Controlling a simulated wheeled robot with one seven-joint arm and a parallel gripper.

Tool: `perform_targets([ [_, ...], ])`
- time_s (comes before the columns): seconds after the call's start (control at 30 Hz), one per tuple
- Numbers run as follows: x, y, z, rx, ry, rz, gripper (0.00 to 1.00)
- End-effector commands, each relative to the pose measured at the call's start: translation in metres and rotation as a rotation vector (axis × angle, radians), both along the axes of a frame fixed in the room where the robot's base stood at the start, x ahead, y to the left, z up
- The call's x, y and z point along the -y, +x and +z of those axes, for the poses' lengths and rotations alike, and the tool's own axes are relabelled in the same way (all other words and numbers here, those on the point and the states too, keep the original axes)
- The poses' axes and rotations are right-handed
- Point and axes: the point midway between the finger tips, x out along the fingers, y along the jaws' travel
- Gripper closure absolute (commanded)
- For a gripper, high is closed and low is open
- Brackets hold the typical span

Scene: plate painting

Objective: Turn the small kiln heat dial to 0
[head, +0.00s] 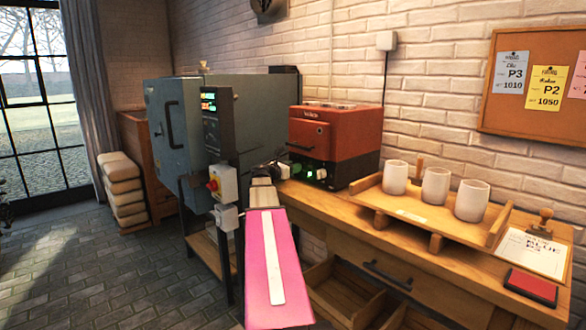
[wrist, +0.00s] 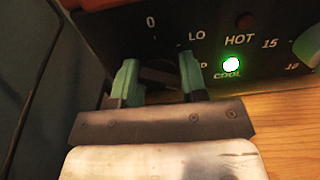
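The small kiln (head: 330,135) is the red-orange box with a black front panel on the bench. The two teal fingers stand apart at the panel, one on each side of a dark shape that looks like the heat dial (wrist: 160,76). I cannot tell whether they press on it. The dial's pointer is hidden. A green lamp (wrist: 231,64) glows above the word COOL. In the head view, my gripper (head: 281,170) reaches the kiln's lower front left.
A second dial (wrist: 309,46) with numbers sits to the right. A large grey kiln (head: 185,115) with a lit display stands left of the small one. A wooden tray (head: 408,213) with three white cups (head: 435,186) is on the bench to the right.

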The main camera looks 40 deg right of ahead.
Motion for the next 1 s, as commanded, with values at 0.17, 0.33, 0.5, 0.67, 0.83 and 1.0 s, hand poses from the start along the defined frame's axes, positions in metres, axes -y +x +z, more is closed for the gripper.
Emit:
perform_targets([
  [0.17, -0.0001, 0.0001, 0.0000, -0.011, -0.001, 0.000, 0.84],
  [0.33, -0.0002, 0.0000, 0.0000, -0.063, -0.005, 0.001, 0.84],
  [0.5, -0.0002, -0.0002, 0.0000, -0.168, -0.014, 0.000, 0.84],
  [0.67, -0.0002, -0.0005, 0.0000, -0.306, -0.026, 0.000, 0.84],
  [0.83, -0.0002, -0.0007, 0.0001, -0.467, -0.040, 0.001, 0.84],
  [1.0, -0.0002, -0.0009, 0.0002, -0.629, -0.054, 0.001, 0.84],
])
